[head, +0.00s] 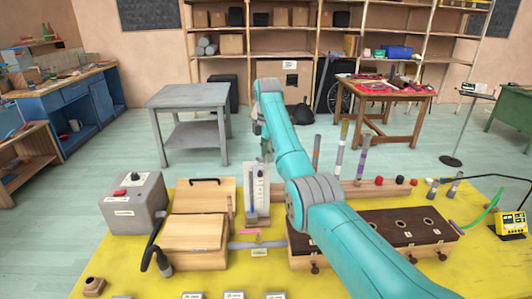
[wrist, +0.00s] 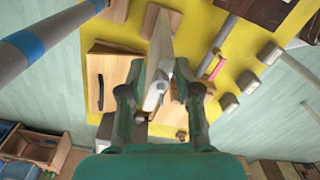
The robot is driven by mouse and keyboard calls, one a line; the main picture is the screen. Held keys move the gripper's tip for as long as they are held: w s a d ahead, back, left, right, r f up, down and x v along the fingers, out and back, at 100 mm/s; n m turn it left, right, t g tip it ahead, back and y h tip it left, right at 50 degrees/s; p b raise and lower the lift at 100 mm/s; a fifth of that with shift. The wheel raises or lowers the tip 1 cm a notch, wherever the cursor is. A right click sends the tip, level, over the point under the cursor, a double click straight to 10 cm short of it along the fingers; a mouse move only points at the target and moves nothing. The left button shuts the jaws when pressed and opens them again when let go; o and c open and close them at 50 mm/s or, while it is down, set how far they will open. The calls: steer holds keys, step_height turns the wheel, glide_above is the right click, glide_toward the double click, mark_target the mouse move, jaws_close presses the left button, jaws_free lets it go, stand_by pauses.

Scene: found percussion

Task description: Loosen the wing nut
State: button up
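I cannot clearly make out the wing nut in either view. A pale upright plate on a stand (head: 256,190) rises from the yellow mat near the middle of the head view. In the wrist view, a pale grey-white upright piece (wrist: 160,75) shows between the fingers of my gripper (wrist: 160,72). The two fingers are spread apart, one on each side of it. I cannot tell whether either finger touches it. Dark knobs (head: 315,268) stick out of the front of a dark brown box (head: 375,234).
A grey box with a red button (head: 133,203) and wooden boxes (head: 195,232) stand left of the plate. A grey bar (head: 252,245) and pink piece (head: 249,232) lie in front. Coloured upright tubes (head: 340,150) stand behind right. A yellow device (head: 510,223) is at far right.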

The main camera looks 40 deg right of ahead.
jaws_close()
steer(key=shift+w+n, duration=0.2)
steer(key=shift+n, duration=0.8)
steer(key=shift+w+n, duration=0.15)
steer(key=shift+n, duration=0.85)
steer(key=shift+w+n, duration=0.2)
steer(key=shift+n, duration=0.8)
steer(key=shift+w+n, duration=0.15)
steer(key=shift+n, duration=0.85)
steer(key=shift+a, duration=0.1)
steer(key=n, duration=0.4)
steer(key=shift+w+a+r, duration=0.1)
steer(key=shift+w+a, duration=0.05)
steer(key=shift+w, duration=0.15)
steer(key=shift+o, duration=2)
jaws_free()
